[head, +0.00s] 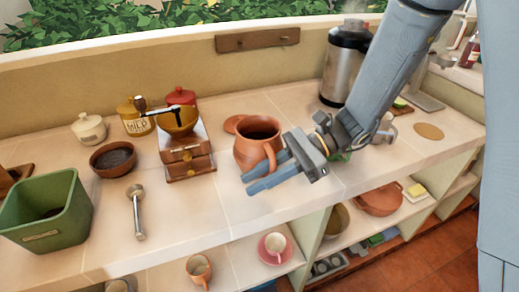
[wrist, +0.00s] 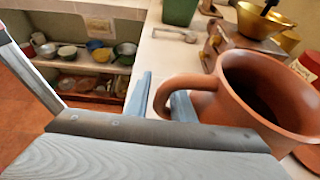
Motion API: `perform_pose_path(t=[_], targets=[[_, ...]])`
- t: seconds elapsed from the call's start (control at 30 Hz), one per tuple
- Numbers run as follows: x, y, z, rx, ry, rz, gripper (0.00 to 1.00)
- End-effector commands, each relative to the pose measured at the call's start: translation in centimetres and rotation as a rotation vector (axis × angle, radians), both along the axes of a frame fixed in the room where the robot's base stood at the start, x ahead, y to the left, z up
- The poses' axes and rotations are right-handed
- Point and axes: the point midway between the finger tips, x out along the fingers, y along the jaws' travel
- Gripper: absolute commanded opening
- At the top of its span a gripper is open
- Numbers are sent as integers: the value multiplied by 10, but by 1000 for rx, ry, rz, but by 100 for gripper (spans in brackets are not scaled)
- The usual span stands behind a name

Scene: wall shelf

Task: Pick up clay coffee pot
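The clay coffee pot (head: 256,140) is a round, reddish-brown pot with an open, dark mouth and a loop handle. It stands upright on the tiled counter and is large at the right in the wrist view (wrist: 255,90). Its handle (wrist: 174,88) faces my gripper (head: 262,176). My gripper is open at the pot's front right, its two blue-grey fingers apart. In the wrist view one finger is left of the handle and the other shows through the handle loop. I cannot tell whether either finger touches the handle.
A wooden coffee grinder (head: 186,160) stands left of the pot, with a metal tamper (head: 137,213) and a green bin (head: 48,215) farther left. A steel urn (head: 345,65) stands behind right. Cups and dishes sit on the shelf below. The counter's front middle is clear.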

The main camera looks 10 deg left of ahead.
Motion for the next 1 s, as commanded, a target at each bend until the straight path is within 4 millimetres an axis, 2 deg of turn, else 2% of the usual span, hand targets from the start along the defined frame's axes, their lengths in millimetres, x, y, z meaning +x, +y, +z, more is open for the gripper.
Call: perform_pose_path(t=[0.07,0.2,1.0], targets=[[0,0,0,0,0,0,20],[0,0,0,0,0,0,0],[1,0,1,2,-2,0,0]])
